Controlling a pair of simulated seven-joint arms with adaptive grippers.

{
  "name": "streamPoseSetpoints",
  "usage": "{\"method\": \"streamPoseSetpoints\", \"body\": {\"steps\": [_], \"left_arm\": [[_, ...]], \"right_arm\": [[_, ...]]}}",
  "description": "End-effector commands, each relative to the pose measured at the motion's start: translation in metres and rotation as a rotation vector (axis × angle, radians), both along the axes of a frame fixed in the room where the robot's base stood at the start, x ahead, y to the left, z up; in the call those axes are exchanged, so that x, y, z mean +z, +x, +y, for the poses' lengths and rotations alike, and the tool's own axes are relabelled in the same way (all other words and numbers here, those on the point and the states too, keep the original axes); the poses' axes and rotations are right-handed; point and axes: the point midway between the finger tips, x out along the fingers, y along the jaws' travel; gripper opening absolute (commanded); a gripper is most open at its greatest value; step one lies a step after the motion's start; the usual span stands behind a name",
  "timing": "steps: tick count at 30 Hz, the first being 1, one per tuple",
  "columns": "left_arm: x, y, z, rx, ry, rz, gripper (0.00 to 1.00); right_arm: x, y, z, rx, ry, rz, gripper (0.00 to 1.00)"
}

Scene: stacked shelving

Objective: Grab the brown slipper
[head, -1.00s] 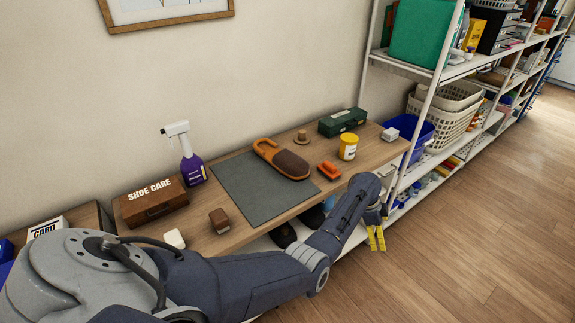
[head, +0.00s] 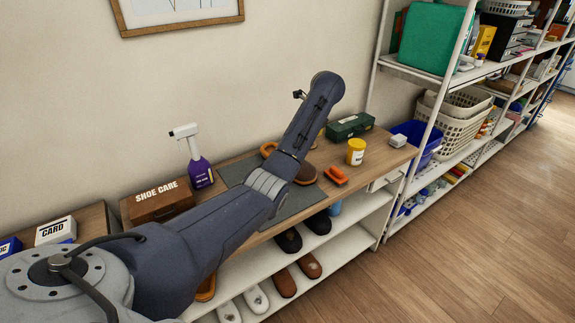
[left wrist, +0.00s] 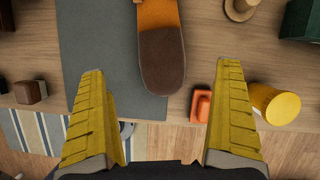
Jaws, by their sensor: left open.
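A slipper with an orange-tan heel end and a dark brown toe (head: 306,174) lies on the grey mat (head: 300,205) on the wooden bench; my left arm hides its middle in the head view. In the left wrist view the slipper's brown toe (left wrist: 160,62) points down the picture, between the fingers and beyond them. My left gripper (left wrist: 162,70) is open and empty, with yellow fingers either side of the toe, not touching it. In the head view my left gripper is hidden. My right gripper is not in view.
An orange brush-like item (head: 335,176) and a yellow-lidded jar (head: 355,152) stand right of the mat. A green box (head: 350,126) is behind. A purple spray bottle (head: 198,165) and shoe care box (head: 160,202) are left. More footwear, some brown (head: 309,266), sits on lower shelves.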

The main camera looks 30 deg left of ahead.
Motion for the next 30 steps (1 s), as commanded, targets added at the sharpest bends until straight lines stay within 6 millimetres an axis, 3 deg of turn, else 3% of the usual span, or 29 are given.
{"method": "streamPoseSetpoints", "body": {"steps": [16,30], "left_arm": [[-0.079,0.007,0.032,0.003,0.0,0.002,1.0],[-0.104,0.01,0.042,0.003,-0.002,0.002,1.0]], "right_arm": [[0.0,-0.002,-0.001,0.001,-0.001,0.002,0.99],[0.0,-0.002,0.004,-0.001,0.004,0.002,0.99]]}}
